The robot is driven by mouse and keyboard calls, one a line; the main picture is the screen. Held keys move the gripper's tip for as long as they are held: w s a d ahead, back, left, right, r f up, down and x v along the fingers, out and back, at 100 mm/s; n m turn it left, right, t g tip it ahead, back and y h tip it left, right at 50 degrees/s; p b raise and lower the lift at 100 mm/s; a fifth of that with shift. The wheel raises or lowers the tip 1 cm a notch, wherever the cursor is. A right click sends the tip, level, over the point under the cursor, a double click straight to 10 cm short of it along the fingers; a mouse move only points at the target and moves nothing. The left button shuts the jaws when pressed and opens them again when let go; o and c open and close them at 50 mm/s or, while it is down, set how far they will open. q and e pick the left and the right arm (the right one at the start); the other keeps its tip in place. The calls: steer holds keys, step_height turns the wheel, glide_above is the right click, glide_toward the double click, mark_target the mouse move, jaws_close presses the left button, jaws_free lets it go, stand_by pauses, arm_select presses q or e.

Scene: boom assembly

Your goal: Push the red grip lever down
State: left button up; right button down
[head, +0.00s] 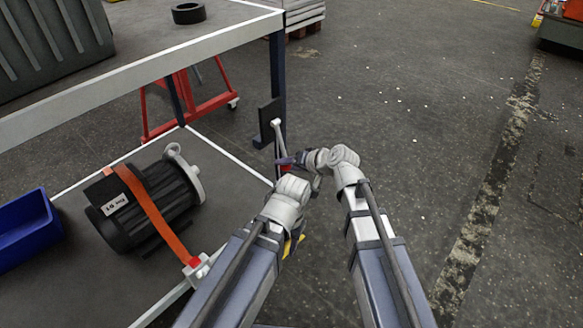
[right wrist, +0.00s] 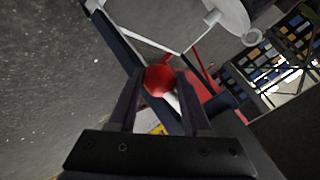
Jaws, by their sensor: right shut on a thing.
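The lever is a thin pale rod (head: 279,138) fixed to a dark plate (head: 268,119) on the table leg. Its red grip (head: 285,168) is at the lower end, partly covered by my arms. In the right wrist view the grip is a red ball (right wrist: 159,79) between my fingers. My right gripper (head: 289,160) reaches in from the right and is shut on the red grip. In the right wrist view its two dark fingers (right wrist: 160,100) lie on either side of the ball. My left wrist is just below; its fingers are hidden.
A dark motor (head: 130,220) with an orange strap (head: 150,208) lies on the lower shelf (head: 85,275), beside a blue bin (head: 25,230). The upper tabletop (head: 130,55) is above, with a black ring (head: 188,13) on it. The floor to the right is clear.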

steer(key=shift+f, duration=0.2)
stand_by(0.3)
steer(key=c, duration=0.6)
jaws_free()
steer(key=shift+w+f, duration=0.1)
steer(key=shift+o, duration=1.4)
steer(key=shift+s+d+r+p, duration=0.3)
steer(key=shift+r+p, duration=0.1)
steer(key=shift+r, duration=0.1)
steer(key=p+v, duration=0.4)
steer(key=v, duration=0.2)
steer(key=shift+s+d, duration=0.15)
steer(key=shift+d, duration=0.1)
